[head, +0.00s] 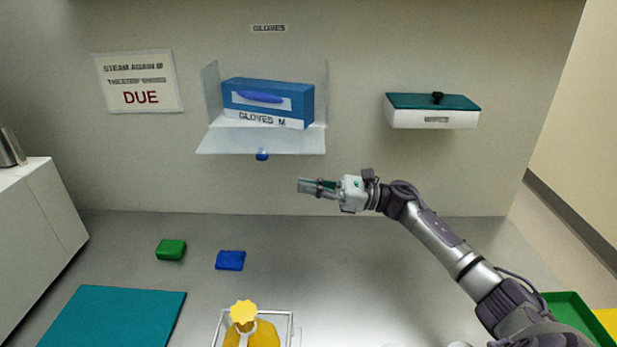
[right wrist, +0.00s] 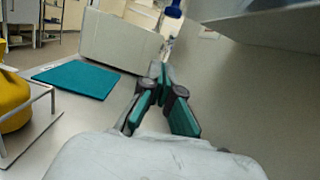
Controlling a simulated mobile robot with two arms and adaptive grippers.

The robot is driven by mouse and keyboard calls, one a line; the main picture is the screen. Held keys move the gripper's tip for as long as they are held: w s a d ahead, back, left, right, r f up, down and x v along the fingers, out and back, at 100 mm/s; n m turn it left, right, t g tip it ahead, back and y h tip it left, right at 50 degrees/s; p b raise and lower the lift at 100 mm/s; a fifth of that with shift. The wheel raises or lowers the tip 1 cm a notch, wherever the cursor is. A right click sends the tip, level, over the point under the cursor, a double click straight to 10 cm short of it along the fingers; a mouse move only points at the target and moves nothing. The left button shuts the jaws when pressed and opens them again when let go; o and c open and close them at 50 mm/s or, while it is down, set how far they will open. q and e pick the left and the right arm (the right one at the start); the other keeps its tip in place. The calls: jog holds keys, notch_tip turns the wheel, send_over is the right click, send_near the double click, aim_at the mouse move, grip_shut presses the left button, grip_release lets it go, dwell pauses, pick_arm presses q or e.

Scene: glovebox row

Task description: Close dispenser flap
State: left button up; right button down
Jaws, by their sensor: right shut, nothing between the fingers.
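The glove dispenser is a clear wall box around a blue glove carton (head: 268,100) labelled "GLOVES M". Its clear flap (head: 225,140) is folded down, open, and sticks out toward me with a blue knob (head: 262,155) at its front edge. The blue knob also shows near the top of the right wrist view (right wrist: 173,10). My right gripper (head: 303,186) is shut and empty, below and to the right of the knob, apart from it. Its fingers also show in the right wrist view (right wrist: 159,72). My left gripper is not in view.
A white wipes box (head: 432,119) with a teal lid hangs on the wall at right. A green block (head: 171,250), a blue block (head: 230,261), a teal mat (head: 115,315) and a yellow bottle (head: 252,335) in a wire frame stand below. The space before the flap is clear.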

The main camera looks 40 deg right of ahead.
aim_at(264, 145)
jog(key=w+a+r+p, duration=0.3)
jog(key=w+a+r, duration=0.1)
jog(key=a+r, duration=0.1)
jog(key=shift+a+p, duration=0.35)
jog(key=shift+r, duration=0.1)
